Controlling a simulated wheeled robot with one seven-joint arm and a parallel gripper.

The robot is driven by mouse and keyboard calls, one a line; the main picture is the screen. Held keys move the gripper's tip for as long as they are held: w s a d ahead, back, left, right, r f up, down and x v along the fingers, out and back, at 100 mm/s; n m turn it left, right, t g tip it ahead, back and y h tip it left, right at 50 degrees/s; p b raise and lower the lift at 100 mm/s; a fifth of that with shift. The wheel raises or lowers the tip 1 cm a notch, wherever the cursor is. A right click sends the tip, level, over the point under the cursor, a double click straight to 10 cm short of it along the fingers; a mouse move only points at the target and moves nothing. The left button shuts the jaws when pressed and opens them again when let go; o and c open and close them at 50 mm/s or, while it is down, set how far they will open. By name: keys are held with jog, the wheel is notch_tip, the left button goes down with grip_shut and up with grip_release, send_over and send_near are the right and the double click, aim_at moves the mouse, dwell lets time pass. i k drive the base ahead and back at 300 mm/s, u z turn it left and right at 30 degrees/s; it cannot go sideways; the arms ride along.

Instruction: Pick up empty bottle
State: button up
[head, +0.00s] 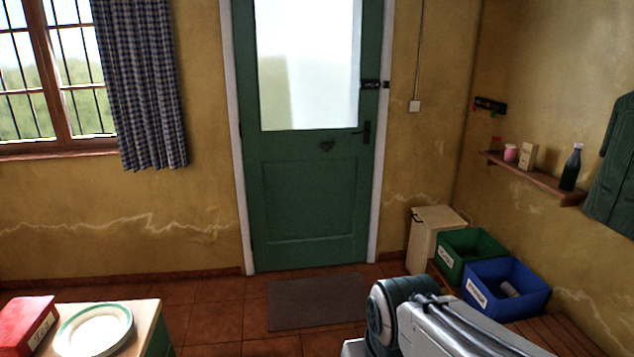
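A dark bottle (571,168) stands upright on a small wooden wall shelf at the right. I cannot tell from here whether it is empty. A small pale cylindrical thing (510,289) lies inside the blue bin; I cannot tell what it is. My arm shows at the bottom right, below the bins. My gripper is outside the view.
A green bin (440,256), blue bin (541,290) and cream bin (421,243) stand below. A counter with a plate (66,332) and red box (22,328) is lower left. Tiled floor (215,318) is open between.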

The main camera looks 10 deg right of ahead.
aim_at(569, 176)
jog(key=u, duration=0.05)
jog(key=i, duration=1.55)
jog(key=z, duration=0.55)
jog(key=i, duration=1.35)
jog(key=z, duration=1.85)
jog(key=i, duration=0.9)
jog(key=z, duration=0.65)
